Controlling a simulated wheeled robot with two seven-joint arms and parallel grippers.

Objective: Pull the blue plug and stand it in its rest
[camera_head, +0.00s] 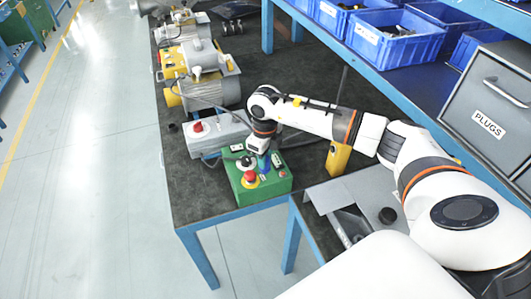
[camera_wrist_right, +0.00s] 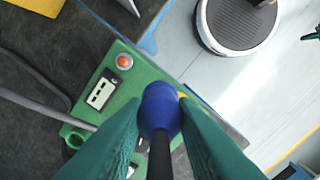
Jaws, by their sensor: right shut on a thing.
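The blue plug (camera_wrist_right: 160,108) shows in the wrist view between the two green fingers of my right gripper (camera_wrist_right: 160,125). The gripper is shut on it, and a black cable runs from it toward the bottom of the picture. Behind the plug is the green box (camera_wrist_right: 128,62), with a pale socket plate and an orange-red lamp. A green ring (camera_wrist_right: 75,136) is at the box's side. In the head view my right gripper (camera_head: 248,159) is over the green box (camera_head: 262,188); the plug is hard to make out there. Whether the plug touches the box cannot be told. My left gripper is not in view.
A red button (camera_head: 249,178) sits on the green box. A grey box with a red knob (camera_head: 198,127) stands behind it, and motors (camera_head: 208,82) are farther along the dark bench. Blue bins (camera_head: 397,42) and a grey PLUGS drawer (camera_head: 485,105) are at the right.

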